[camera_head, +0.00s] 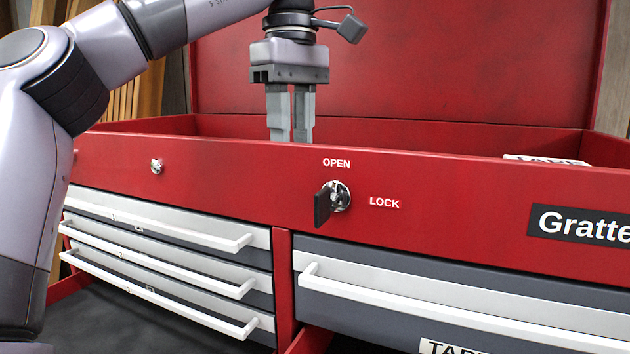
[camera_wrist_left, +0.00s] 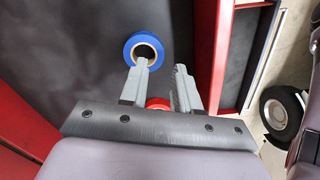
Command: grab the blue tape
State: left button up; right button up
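The blue tape (camera_wrist_left: 143,37) is a roll lying on the dark floor of the red tool chest's top compartment, seen in the left wrist view. My left gripper (camera_wrist_left: 162,67) points down over it with its fingers apart. One fingertip overlaps the hole of the blue roll in that view; I cannot tell whether it is inside the hole or above it. The other finger is to the right of the roll. In the head view my left gripper (camera_head: 291,138) reaches down behind the chest's front wall, which hides its tips and the tape. My right gripper is not in view.
A red roll (camera_wrist_left: 158,103) lies partly hidden between the fingers in the wrist view. The chest's front wall (camera_head: 230,160) and raised lid (camera_head: 420,60) bound the compartment. A key (camera_head: 325,203) sticks out in front. Drawers with white handles (camera_head: 190,230) are below.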

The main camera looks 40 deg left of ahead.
pick_arm(q)
jog(key=shift+w+a+f, duration=0.1)
jog(key=shift+a+f, duration=0.1)
jog(key=shift+f, duration=0.75)
jog(key=shift+s+a+f, duration=0.1)
jog(key=shift+a+f, duration=0.1)
jog(key=shift+f, duration=0.75)
jog(key=shift+w+a+f, duration=0.1)
jog(key=shift+a+f, duration=0.1)
jog(key=shift+f, duration=0.75)
jog(key=shift+d+f, duration=0.1)
jog(key=shift+f, duration=0.3)
grip_shut()
